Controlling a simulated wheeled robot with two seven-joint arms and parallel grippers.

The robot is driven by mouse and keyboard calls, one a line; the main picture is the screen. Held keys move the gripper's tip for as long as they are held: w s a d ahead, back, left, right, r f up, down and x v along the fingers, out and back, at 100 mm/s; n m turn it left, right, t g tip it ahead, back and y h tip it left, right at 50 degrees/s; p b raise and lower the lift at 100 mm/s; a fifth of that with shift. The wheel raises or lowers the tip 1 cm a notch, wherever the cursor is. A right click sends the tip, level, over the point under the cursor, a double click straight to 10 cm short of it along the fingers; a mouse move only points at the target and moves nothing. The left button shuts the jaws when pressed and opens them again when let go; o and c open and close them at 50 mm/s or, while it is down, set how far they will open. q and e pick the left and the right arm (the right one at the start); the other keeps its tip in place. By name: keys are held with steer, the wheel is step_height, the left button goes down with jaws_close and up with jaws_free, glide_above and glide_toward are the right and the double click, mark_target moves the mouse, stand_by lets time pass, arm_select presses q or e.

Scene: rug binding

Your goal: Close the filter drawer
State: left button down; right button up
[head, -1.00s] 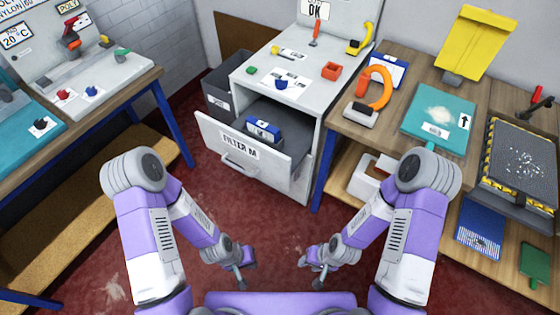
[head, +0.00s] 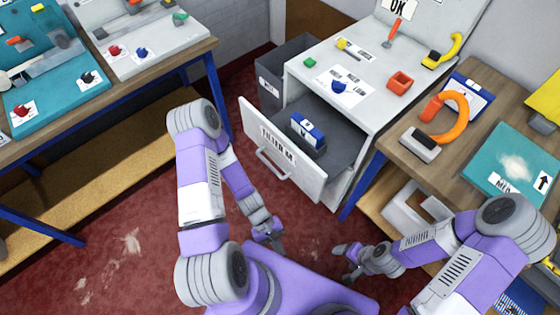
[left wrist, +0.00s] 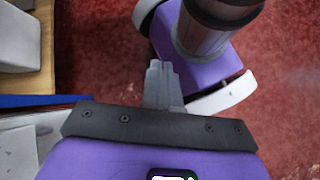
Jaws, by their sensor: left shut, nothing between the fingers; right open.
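The filter drawer (head: 283,155) stands pulled out of the light grey cabinet (head: 350,112), with a label and a bar handle (head: 273,165) on its front. A blue and white box (head: 307,130) sits inside it. My left gripper (head: 275,243) is shut and empty, low in front of the drawer and apart from the handle. The left wrist view shows its closed fingers (left wrist: 160,82) over the red floor and part of my purple base. My right gripper (head: 345,257) is open and empty, low to the right, apart from the drawer.
A dark grey bin (head: 285,68) stands left of the cabinet. A wooden workbench (head: 485,110) is close on its right, with an orange clamp-like tool (head: 447,112) on top. Another bench (head: 150,75) stands at the left. The red floor (head: 130,240) is clear before the drawer.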

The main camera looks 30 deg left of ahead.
arm_select(q)
steer(key=n+t+h, duration=0.1)
steer(key=n+h, duration=0.2)
steer(key=n, duration=0.1)
steer(key=n+t+y+b, duration=0.2)
steer(key=n+t+y, duration=0.2)
steer(key=n+t, duration=1.45)
glide_toward(284, 159)
steer(key=shift+m+t, duration=0.25)
steer(key=shift+m, duration=0.2)
steer(key=x, duration=0.2)
steer(key=b+x, duration=0.1)
steer(key=x, duration=0.3)
steer(key=shift+w+d+f+b, duration=0.1)
steer(key=shift+d+f+b, duration=0.05)
steer(key=shift+f+b, duration=0.25)
steer(key=shift+w+d, duration=0.1)
steer(key=shift+w, duration=0.15)
steer(key=shift+r, duration=0.1)
